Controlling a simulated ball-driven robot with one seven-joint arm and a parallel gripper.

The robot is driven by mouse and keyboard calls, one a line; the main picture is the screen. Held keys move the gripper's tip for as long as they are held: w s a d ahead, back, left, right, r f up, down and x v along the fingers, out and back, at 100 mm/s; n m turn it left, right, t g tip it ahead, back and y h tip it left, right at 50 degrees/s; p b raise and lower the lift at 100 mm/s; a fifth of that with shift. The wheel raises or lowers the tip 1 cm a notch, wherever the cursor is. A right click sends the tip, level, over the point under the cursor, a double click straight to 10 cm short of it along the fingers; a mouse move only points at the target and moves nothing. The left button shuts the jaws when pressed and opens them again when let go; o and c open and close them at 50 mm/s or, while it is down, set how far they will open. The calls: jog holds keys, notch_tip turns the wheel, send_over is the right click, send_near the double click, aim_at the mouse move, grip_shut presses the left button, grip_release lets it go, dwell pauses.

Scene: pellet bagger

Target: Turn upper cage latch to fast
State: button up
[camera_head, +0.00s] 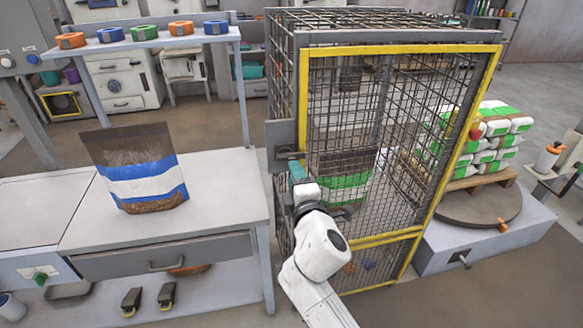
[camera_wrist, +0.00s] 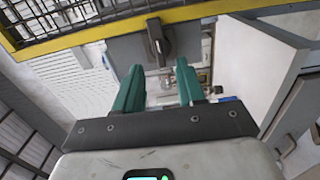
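The wire cage (camera_head: 400,37) has a yellow-framed mesh door (camera_head: 303,90). A grey latch plate (camera_head: 280,134) sits at the door's left edge, with my gripper (camera_head: 297,170) just below it. In the wrist view, the upper latch (camera_wrist: 158,42) is a dark handle on a grey plate beside the yellow frame (camera_wrist: 200,10). My gripper's two teal fingers (camera_wrist: 158,78) are apart with nothing between them. The latch lies ahead of the gap, beyond the fingertips. I cannot tell whether the fingers touch it. My wrist partly hides the door's lower left.
A workbench (camera_head: 225,205) with a bag of pellets (camera_head: 145,182) stands left of the cage. A bag with a green band (camera_head: 345,183) is behind the mesh. Stacked bags (camera_head: 493,140) stand on a pallet at right. Open floor lies at the back right.

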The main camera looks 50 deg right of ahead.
jog(key=shift+v, duration=2.35)
jog(key=s+f+m+g+y, duration=0.3)
jog(key=s+f+m+g, duration=0.45)
jog(key=s+f, duration=0.4)
jog(key=s+a+f+m+g+y+p, duration=0.1)
jog(key=s+a+f+m+g+y, duration=0.3)
jog(key=s+a+f, duration=0.6)
jog(key=s+a+g+y, duration=0.1)
jog(key=s+g+y, duration=0.1)
jog(key=s, duration=0.1)
jog(key=shift+a+y, duration=0.3)
jog(key=shift+y, duration=0.1)
jog(key=shift+s+f+g, duration=0.15)
jog(key=shift+g, duration=0.1)
